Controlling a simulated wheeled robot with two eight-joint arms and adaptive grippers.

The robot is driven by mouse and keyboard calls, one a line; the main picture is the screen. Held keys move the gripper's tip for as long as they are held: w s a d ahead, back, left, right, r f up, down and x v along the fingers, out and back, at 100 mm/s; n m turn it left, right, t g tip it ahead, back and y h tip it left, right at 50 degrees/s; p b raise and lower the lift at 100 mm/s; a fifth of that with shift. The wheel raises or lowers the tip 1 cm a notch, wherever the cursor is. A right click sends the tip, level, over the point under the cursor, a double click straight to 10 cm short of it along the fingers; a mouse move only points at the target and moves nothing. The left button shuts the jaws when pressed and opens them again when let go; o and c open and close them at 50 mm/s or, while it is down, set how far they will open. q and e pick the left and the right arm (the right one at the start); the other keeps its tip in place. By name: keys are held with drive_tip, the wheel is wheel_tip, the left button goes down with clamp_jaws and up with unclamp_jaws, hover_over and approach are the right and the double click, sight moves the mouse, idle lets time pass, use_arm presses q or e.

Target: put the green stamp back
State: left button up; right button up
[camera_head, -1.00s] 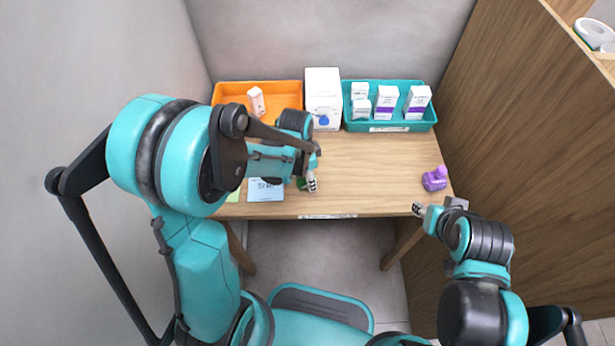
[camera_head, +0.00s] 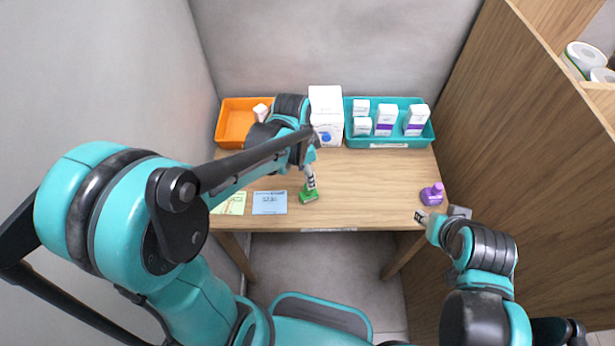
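The green stamp (camera_head: 309,195) is on the wooden counter near its front edge, just right of the blue card. My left gripper (camera_head: 310,180) points down at the stamp's top and covers its handle. I cannot tell whether its fingers are closed on the stamp. My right gripper (camera_head: 422,215) is at the counter's front right edge, apart from the purple stamp (camera_head: 432,194); its finger opening is too small to tell.
A blue card (camera_head: 270,203) and a yellow-green card (camera_head: 230,204) lie at the front left. An orange tray (camera_head: 233,122), a white box (camera_head: 326,110) and a teal tray (camera_head: 390,142) with several small boxes line the back. The counter's middle right is clear.

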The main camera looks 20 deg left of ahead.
use_arm(q)
drive_tip(key=shift+r, duration=0.4)
drive_tip(key=s+a+r+n+t+y, duration=0.1)
drive_tip(key=s+a+r+n+t, duration=0.3)
drive_tip(key=s+r+n+t, duration=0.2)
drive_tip(key=shift+s+r+n, duration=1.15)
drive_tip(key=shift+s+n, duration=0.7)
drive_tip(key=shift+n, duration=0.25)
drive_tip(key=shift+f+b, duration=0.8)
